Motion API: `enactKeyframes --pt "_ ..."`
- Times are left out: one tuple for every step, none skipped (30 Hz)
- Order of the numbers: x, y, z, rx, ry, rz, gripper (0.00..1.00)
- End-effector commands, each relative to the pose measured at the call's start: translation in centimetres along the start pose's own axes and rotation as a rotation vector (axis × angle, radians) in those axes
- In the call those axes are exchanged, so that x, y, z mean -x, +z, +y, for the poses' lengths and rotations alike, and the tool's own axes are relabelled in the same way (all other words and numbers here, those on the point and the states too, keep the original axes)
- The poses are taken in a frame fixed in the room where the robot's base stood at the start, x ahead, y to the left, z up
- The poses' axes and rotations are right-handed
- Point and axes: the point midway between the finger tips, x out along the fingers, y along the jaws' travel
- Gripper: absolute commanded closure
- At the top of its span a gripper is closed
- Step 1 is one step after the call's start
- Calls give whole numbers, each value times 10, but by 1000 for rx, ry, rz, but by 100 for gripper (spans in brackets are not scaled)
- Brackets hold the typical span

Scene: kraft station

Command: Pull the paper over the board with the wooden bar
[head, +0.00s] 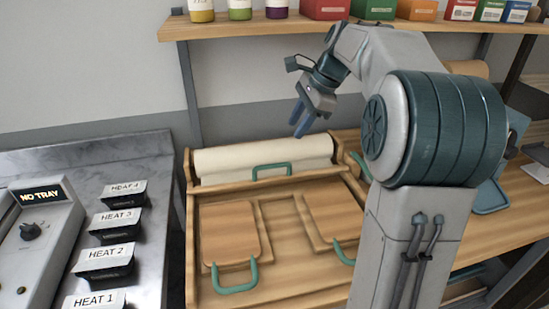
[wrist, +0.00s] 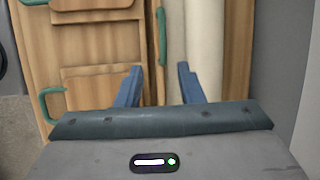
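The white paper (head: 262,156) lies as a roll across the back of the wooden board (head: 282,240). The wooden bar (head: 225,181), with a green handle (head: 271,169), lies along the front of the roll. In the wrist view the paper (wrist: 203,45) runs upright at the right, with the bar's green handle (wrist: 161,36) just left of it. My gripper (head: 298,127) is above the right part of the roll, apart from bar and paper. In the wrist view its two blue fingers (wrist: 160,72) are spread with nothing between them.
Two wooden panels (head: 229,232) with green handles sit on the board. A shelf (head: 240,29) with jars and boxes hangs above the board.

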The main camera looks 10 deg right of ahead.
Motion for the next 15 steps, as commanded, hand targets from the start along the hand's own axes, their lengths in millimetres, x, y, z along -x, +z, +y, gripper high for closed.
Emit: enactKeyframes --pt "0 -2 -3 -17 -2 -8 66" --pt "0 -3 -4 -25 -2 -11 66" --pt "-2 -3 -5 -32 -2 -13 66" --pt "-4 -4 -5 -34 -3 -14 66" --pt "-7 -4 -5 -35 -2 -14 66" --pt "-11 -3 -5 -35 -1 -14 66" --pt "-16 -3 -4 -35 -1 -14 66" --pt "-21 -3 -4 -35 0 -14 66" --pt "-29 -3 -4 -34 0 -14 66" --pt "-35 -3 -4 -34 1 -14 66" --pt "-42 -3 -4 -34 1 -14 66" --pt "-51 -3 -4 -33 2 -14 66" --pt "-57 -3 -4 -33 1 -13 66" --pt "-64 -3 -4 -34 2 -13 66" --pt "-73 -3 -4 -34 1 -13 66"
